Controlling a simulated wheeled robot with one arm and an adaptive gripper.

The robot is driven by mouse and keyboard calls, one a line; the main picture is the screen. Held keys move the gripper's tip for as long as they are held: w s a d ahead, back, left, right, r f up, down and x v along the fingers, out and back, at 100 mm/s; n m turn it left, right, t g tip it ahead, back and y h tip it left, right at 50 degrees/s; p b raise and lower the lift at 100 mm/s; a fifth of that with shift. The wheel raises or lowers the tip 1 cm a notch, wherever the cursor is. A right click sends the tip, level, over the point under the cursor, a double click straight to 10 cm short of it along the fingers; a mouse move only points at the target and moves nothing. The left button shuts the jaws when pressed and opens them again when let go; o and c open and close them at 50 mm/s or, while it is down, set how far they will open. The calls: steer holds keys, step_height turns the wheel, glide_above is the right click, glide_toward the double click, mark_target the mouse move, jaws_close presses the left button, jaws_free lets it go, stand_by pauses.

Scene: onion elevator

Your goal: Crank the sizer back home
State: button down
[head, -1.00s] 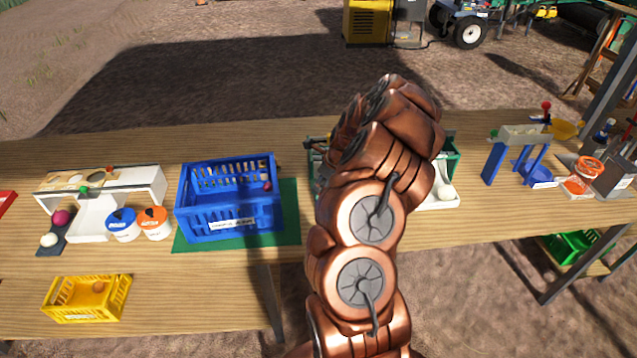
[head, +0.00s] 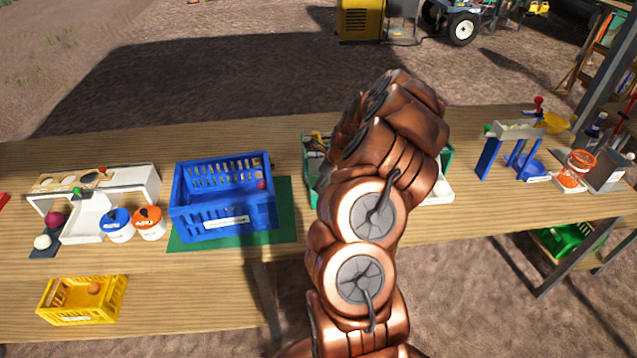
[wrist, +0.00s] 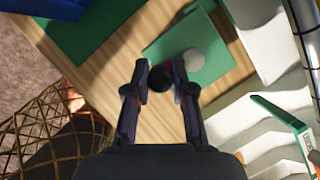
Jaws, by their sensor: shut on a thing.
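The sizer is a green and white machine on the table, mostly hidden behind my arm in the head view. A green edge of the sizer (head: 311,172) shows left of my arm, and its white tray (head: 441,191) to the right. In the wrist view, white stepped parts of the sizer (wrist: 235,125) fill the right side. My gripper (wrist: 160,82) is shut on a dark round knob (wrist: 160,77), seemingly the crank's handle. A pale round part (wrist: 194,61) lies beside it over a green plate (wrist: 212,40). The head view hides my gripper.
A blue crate (head: 225,220) stands on a green mat (head: 287,215) left of the sizer. Farther left are a white stand (head: 145,180) and two lidded tubs. A blue-legged stand (head: 489,158) is at right. A yellow crate (head: 75,312) sits lower left.

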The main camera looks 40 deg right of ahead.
steer(key=shift+d+r, duration=0.2)
steer(key=shift+d, duration=0.2)
steer(key=shift+s+d, duration=0.35)
steer(key=c, duration=1.2)
jaws_free()
steer(key=o, duration=0.3)
steer(key=shift+a+f, duration=0.1)
steer(key=shift+a+f, duration=0.1)
